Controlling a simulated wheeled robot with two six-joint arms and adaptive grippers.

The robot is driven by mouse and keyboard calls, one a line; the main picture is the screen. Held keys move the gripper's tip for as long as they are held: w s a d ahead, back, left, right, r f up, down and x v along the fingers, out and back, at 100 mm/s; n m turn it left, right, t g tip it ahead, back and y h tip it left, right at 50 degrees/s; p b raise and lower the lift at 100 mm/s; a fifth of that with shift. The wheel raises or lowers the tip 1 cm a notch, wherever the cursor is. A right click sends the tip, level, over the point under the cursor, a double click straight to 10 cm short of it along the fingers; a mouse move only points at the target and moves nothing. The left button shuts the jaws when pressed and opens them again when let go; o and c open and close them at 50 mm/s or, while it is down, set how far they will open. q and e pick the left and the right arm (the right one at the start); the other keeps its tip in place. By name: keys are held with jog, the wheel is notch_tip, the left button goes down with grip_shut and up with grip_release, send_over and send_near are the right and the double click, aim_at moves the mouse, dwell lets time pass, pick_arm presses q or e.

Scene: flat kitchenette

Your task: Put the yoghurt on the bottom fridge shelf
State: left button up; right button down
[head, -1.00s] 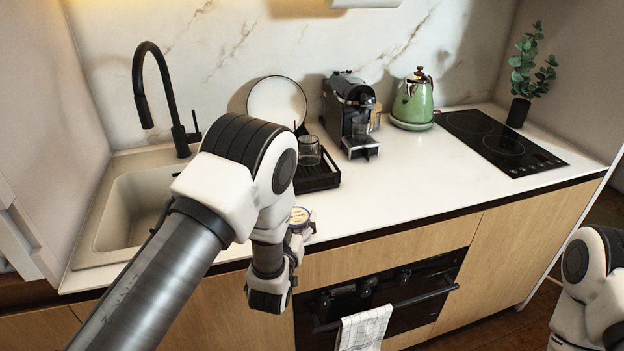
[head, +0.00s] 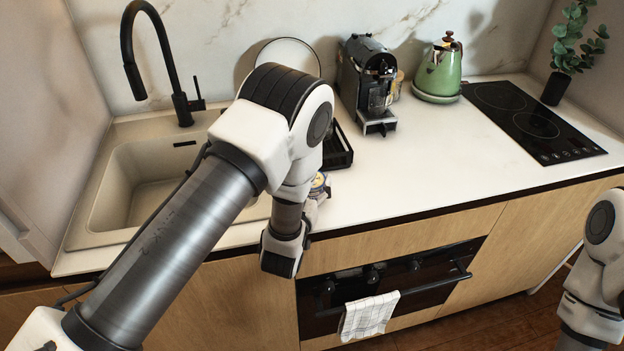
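The yoghurt (head: 319,184) is a small cup with a yellow and blue lid, near the counter's front edge. It is partly hidden behind my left arm. My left gripper (head: 311,208) is right beside the yoghurt, mostly hidden by its own wrist. I cannot tell whether its fingers are around the cup or only close to it. My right arm shows at the right edge, but its gripper is out of the picture. No fridge or fridge shelf is in view.
A sink (head: 150,185) with a black tap (head: 165,70) lies left. A black drying rack (head: 339,150), coffee machine (head: 368,85), green kettle (head: 438,72) and hob (head: 530,122) stand along the counter (head: 430,150). A towel (head: 369,315) hangs on the oven handle. The counter's middle is clear.

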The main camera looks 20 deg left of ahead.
pick_arm(q)
jog(key=o, duration=1.4)
jog(key=shift+w+f, duration=0.1)
jog(key=shift+w, duration=0.05)
